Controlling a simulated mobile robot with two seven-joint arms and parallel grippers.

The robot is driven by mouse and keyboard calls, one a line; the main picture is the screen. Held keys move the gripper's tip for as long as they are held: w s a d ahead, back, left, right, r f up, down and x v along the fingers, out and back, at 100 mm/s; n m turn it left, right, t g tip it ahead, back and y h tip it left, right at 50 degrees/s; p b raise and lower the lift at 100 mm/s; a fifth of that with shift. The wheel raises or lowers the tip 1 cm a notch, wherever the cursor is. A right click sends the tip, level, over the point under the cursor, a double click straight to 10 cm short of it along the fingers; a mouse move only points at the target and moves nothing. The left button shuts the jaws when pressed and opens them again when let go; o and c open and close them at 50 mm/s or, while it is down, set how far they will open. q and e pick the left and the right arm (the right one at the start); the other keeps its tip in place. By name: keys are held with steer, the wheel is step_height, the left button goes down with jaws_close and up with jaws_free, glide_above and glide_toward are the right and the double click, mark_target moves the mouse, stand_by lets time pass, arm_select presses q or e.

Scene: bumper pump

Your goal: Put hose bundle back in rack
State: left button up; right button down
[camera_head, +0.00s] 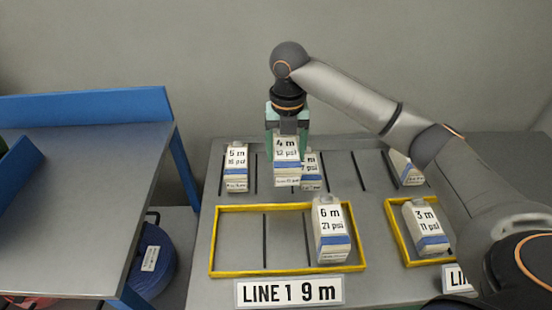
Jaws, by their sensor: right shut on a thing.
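My right gripper (288,122) reaches over the grey table from the right and is shut on a white block labelled 4 m 12 psi (287,160). The block is upright and partly covers another labelled block (312,172) beside or behind it. A blue coiled bundle with a white tag (152,260) lies low at the left, under the blue-edged table; it looks like a hose bundle, partly hidden. No rack is clearly identifiable. My left gripper is out of view.
A yellow frame (237,272) marked LINE 1 9 m holds a 6 m block (331,232) at its right; its left part is empty. Another yellow frame (395,232) holds a 3 m block (427,228). A 5 m block (236,168) stands at the back left.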

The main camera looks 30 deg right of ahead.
steer(key=w+f, duration=0.6)
steer(key=w, duration=0.1)
steer(key=shift+d+f+b, duration=0.25)
steer(key=shift+b, duration=0.1)
steer(key=shift+w+f, duration=0.1)
steer(key=shift+f, duration=1.6)
steer(key=shift+f, duration=0.15)
jaws_free()
step_height(320, 180, up, 12)
steer(key=shift+p, duration=0.35)
